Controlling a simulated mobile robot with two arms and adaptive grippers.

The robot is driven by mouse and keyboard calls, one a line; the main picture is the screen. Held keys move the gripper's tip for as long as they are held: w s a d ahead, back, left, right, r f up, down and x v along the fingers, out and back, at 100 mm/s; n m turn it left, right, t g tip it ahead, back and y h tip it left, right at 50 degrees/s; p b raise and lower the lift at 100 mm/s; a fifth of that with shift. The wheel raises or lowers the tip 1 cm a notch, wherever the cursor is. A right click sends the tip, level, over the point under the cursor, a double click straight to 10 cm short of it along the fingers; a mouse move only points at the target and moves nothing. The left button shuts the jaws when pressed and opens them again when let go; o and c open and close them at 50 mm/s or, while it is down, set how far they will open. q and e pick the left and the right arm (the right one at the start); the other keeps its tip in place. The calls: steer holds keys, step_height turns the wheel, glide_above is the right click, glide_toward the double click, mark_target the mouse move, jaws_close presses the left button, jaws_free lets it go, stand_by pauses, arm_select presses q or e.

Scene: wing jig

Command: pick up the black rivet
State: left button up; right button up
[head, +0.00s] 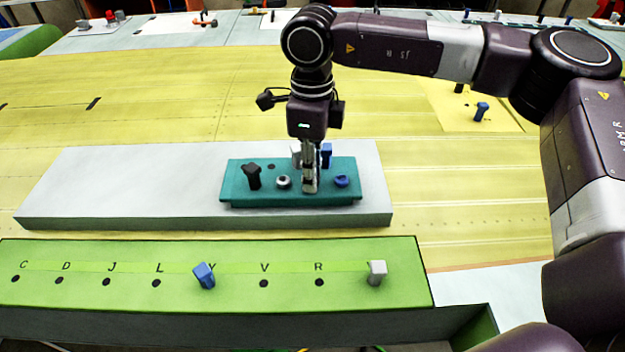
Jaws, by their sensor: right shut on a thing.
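The black rivet (252,175) stands in the left part of the teal tray (290,199), its wide head up. My right gripper (310,188) points straight down over the same tray, to the right of the black rivet and apart from it. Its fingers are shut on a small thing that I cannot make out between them. A grey round piece (283,182) lies between the black rivet and the gripper. A blue round piece (341,181) is just right of the fingers. A blue rivet (327,153) and a pale grey one (296,155) stand behind them. My left gripper is not in view.
The teal tray sits on a grey block (120,185). In front is a green strip (225,300) with lettered holes, holding a blue rivet (204,275) and a grey rivet (377,272).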

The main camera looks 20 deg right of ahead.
steer(key=shift+r, duration=0.1)
steer(key=shift+r+b, duration=0.3)
steer(key=shift+r, duration=0.2)
step_height(320, 180, up, 19)
steer(key=b, duration=0.3)
steer(key=shift+f, duration=0.1)
